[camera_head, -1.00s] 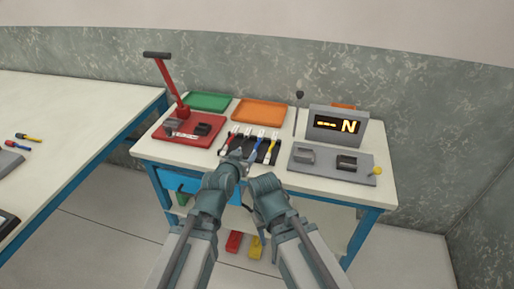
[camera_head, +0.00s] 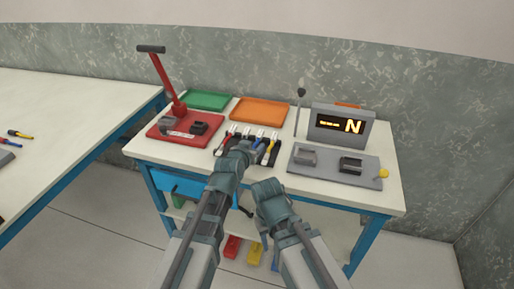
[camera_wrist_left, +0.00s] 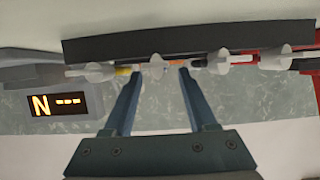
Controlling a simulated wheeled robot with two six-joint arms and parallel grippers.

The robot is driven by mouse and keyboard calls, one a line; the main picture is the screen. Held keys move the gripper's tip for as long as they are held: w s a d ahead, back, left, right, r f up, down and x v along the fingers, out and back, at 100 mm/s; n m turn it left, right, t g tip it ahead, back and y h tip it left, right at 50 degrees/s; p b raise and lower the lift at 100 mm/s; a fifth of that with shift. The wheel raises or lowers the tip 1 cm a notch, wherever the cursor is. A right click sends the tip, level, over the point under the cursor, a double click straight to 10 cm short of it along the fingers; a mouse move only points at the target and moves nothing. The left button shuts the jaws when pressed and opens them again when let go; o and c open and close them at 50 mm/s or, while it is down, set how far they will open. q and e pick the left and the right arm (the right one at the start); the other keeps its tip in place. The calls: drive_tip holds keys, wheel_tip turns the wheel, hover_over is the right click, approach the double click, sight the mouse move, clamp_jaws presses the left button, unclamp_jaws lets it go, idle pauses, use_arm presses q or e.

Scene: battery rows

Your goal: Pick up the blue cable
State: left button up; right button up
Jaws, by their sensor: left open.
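The blue cable (camera_head: 259,146) lies in a dark rack (camera_head: 221,149) on the white workbench, beside a yellow cable (camera_head: 270,150) to its right and a red cable to its left. My left gripper (camera_head: 246,148) is open over the front of the rack, close to the blue cable, and covers part of the rack. In the left wrist view my left gripper (camera_wrist_left: 160,71) has its fingers apart, with a white connector (camera_wrist_left: 156,63) seen between them. I cannot tell contact. My right arm is bent low before the bench; its gripper is hidden.
A red press (camera_head: 180,125) stands left of the rack. Green (camera_head: 208,100) and orange (camera_head: 259,112) trays lie behind. A grey tester with a lit display (camera_head: 340,126) and base plate (camera_head: 322,172) is at the right. Bins (camera_head: 232,246) sit on the lower shelf.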

use_arm(q)
drive_tip(key=shift+x, duration=0.95)
drive_tip(key=shift+s, duration=0.1)
clamp_jaws()
drive_tip(key=shift+r, duration=0.2)
